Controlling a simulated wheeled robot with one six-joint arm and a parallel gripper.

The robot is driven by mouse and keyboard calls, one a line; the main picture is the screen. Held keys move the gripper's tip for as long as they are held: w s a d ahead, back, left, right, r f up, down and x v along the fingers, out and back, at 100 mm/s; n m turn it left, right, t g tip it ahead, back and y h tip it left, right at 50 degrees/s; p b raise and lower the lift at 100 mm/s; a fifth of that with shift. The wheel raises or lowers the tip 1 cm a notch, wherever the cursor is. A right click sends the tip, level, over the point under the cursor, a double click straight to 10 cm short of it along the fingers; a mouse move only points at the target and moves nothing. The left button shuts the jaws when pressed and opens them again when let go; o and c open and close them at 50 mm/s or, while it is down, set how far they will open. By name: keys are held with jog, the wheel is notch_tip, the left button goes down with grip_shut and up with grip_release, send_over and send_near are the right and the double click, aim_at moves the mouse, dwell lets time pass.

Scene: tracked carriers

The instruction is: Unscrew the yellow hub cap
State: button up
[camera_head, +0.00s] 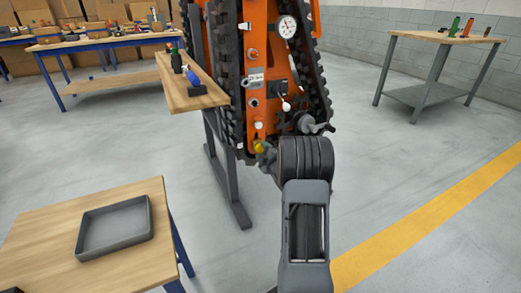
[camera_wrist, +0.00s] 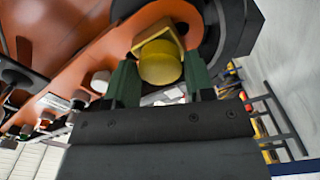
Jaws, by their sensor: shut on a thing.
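The yellow hub cap (camera_wrist: 160,64) is on the orange side plate of the tracked carrier, close to a dark round wheel. It also shows as a small yellow spot at the lower end of the orange plate in the head view (camera_head: 260,146). My gripper (camera_wrist: 160,78) has its two green-edged fingers on either side of the cap and is shut on it. In the head view my arm comes up from the bottom, and its wrist hides part of the gripper and the carrier's lower right.
The orange tracked carrier (camera_head: 268,60) stands on a dark stand. A wooden shelf (camera_head: 190,97) with tools juts out to its left. A table (camera_head: 50,240) with an empty grey tray (camera_head: 82,238) is at lower left. Another tool table (camera_head: 430,38) stands at right. Floor between is clear.

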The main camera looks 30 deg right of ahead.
jog(key=n, duration=0.4)
jog(key=shift+n, duration=0.4)
jog(key=n, duration=0.5)
jog(key=o, duration=0.7)
jog(key=shift+o, duration=0.2)
